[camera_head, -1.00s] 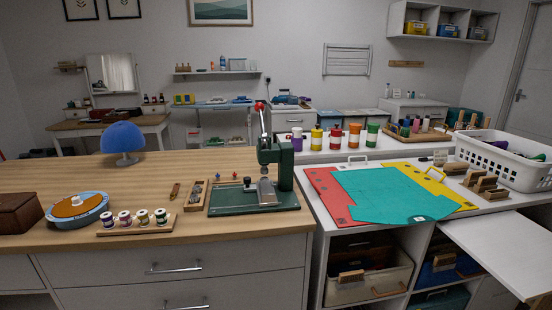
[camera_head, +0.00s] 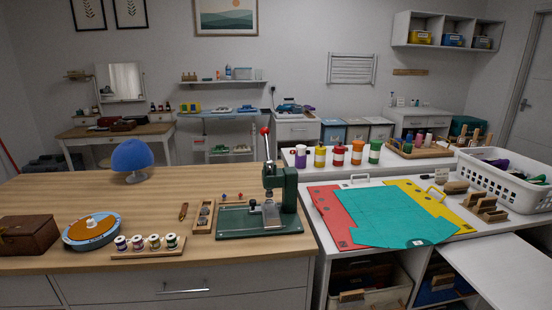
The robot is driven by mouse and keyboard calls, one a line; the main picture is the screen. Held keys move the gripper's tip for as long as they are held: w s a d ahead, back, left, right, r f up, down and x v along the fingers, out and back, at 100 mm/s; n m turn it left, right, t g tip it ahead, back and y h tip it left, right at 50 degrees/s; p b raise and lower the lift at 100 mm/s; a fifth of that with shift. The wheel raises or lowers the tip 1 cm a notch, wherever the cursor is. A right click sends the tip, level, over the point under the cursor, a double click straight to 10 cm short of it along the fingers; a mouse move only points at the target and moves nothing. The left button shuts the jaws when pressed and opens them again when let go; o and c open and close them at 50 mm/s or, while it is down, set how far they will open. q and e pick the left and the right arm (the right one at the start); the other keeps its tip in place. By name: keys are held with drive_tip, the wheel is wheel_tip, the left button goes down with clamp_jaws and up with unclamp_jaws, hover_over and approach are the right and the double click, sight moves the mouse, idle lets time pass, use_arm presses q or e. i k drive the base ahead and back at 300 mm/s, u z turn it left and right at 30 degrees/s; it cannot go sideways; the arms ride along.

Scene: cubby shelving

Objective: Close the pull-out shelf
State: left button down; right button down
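The pull-out shelf (camera_head: 508,272) is a flat white board at the lower right. It sticks out toward me from the white cubby unit, just below its top, and its near end runs out of the picture. It looks bare. The white cubby unit (camera_head: 316,268) has open compartments with bins below its top. Neither of my grippers shows in the head view.
A wooden counter (camera_head: 60,192) with a drawer (camera_head: 180,285) stands at the left, with a green press (camera_head: 284,205) at its right end. Coloured sheets (camera_head: 385,218) and a white basket (camera_head: 515,190) lie on the cubby unit's top. Bins (camera_head: 372,297) fill the cubbies.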

sight(509, 274)
drive_tip(key=z, duration=2.05)
drive_tip(key=k, duration=0.2)
drive_tip(key=u, duration=1.05)
drive_tip(key=i, duration=0.5)
drive_tip(key=z, duration=0.05)
